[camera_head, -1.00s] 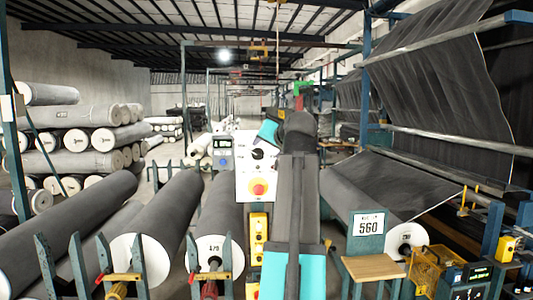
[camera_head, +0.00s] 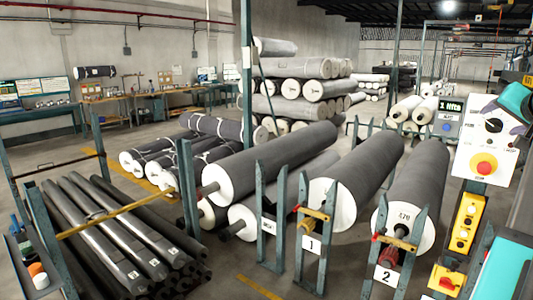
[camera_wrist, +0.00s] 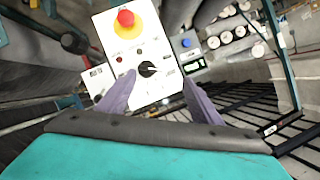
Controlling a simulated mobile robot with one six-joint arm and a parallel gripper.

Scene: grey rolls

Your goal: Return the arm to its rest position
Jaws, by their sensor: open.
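My gripper (camera_wrist: 158,80) is open, with two grey-purple fingers spread apart in the wrist view and nothing held between them. A white control panel (camera_wrist: 112,38) lies beyond the fingers, with a black rotary knob (camera_wrist: 148,69) seen between them and a red button (camera_wrist: 125,17) above. In the head view the panel (camera_head: 465,160) stands at the right, and part of my teal and grey arm end (camera_head: 515,103) overlaps its upper right. I cannot tell whether the fingers touch the panel. Most of my arm is out of the head view.
Large grey rolls (camera_head: 350,180) rest between teal posts in front. Dark bars (camera_head: 110,230) lie stacked at lower left. A yellow button box (camera_head: 464,224) hangs below the panel. Stacked rolls (camera_head: 302,67) and benches (camera_head: 160,98) stand behind. Open floor shows at lower middle.

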